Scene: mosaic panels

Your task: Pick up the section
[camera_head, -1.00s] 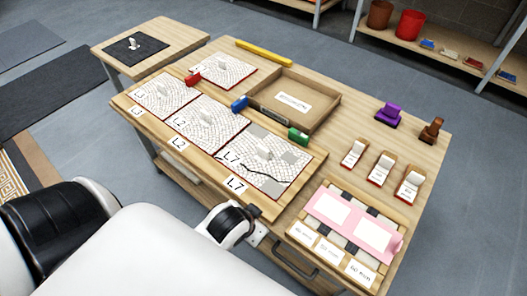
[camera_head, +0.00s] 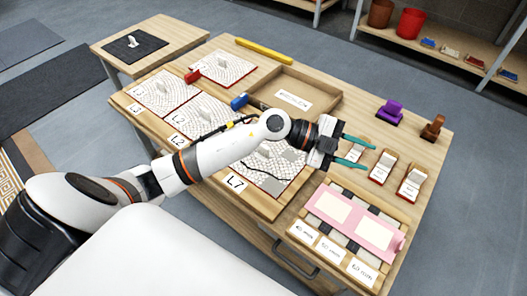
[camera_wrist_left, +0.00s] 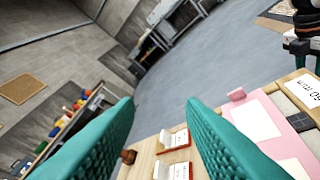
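Mosaic panels with white grid faces and white knobs lie on the wooden table. The L7 panel (camera_head: 274,178) lies nearest, partly covered by my left arm. The L2 panel (camera_head: 191,113) is also partly covered, and the L1 panel (camera_head: 166,90) and another panel (camera_head: 224,68) lie farther back. My left gripper (camera_head: 370,156) is open and empty, its teal fingers apart above the right part of the table near the small labelled blocks. The open fingers also show in the left wrist view (camera_wrist_left: 160,108), with nothing between them.
An open wooden tray (camera_head: 262,84) stands at the back middle. Labelled blocks (camera_head: 382,167), a purple stamp (camera_head: 390,112) and a brown stamp (camera_head: 433,127) stand at right. A pink piece (camera_head: 352,220) lies on a striped board at front. A yellow bar (camera_head: 264,52) lies behind.

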